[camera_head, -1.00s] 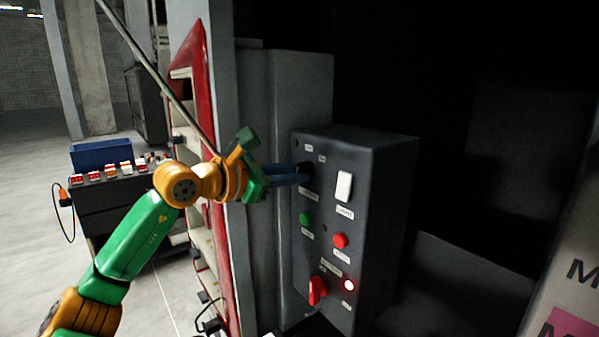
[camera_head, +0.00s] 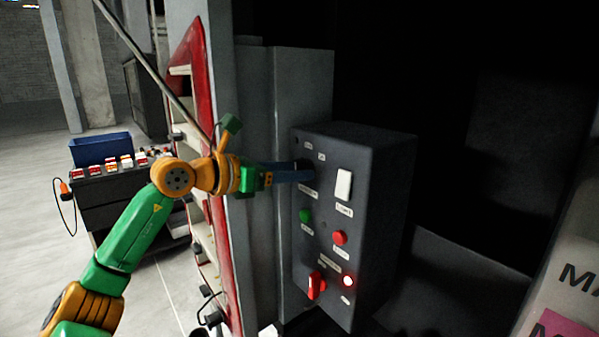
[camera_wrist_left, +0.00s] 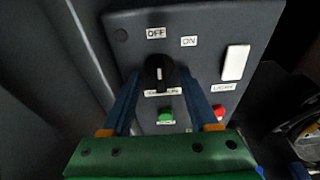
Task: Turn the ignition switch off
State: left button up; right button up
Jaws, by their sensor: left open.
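The ignition switch is a round black knob (camera_wrist_left: 158,72) with a short white mark, on the dark control box (camera_head: 375,200). The mark stands about upright in the wrist view, towards the OFF label (camera_wrist_left: 156,33); the ON label (camera_wrist_left: 189,41) is to its right. My left gripper (camera_head: 306,170) is at the upper left of the box's face. Its blue fingers (camera_wrist_left: 159,78) are open, one on each side of the knob; contact cannot be told. In the head view the fingers mostly hide the knob. My right gripper is not in view.
A grey post (camera_head: 300,90) stands behind the box. A cart with a blue bin (camera_head: 101,148) stands left.

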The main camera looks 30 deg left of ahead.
pick_arm(q)
jog(key=f+b+v, duration=0.1)
jog(key=b+v, duration=0.3)
jog(key=v, duration=0.4)
jog(key=shift+s+a+f, duration=0.25)
jog(key=shift+s+f, duration=0.1)
jog(key=shift+s, duration=0.1)
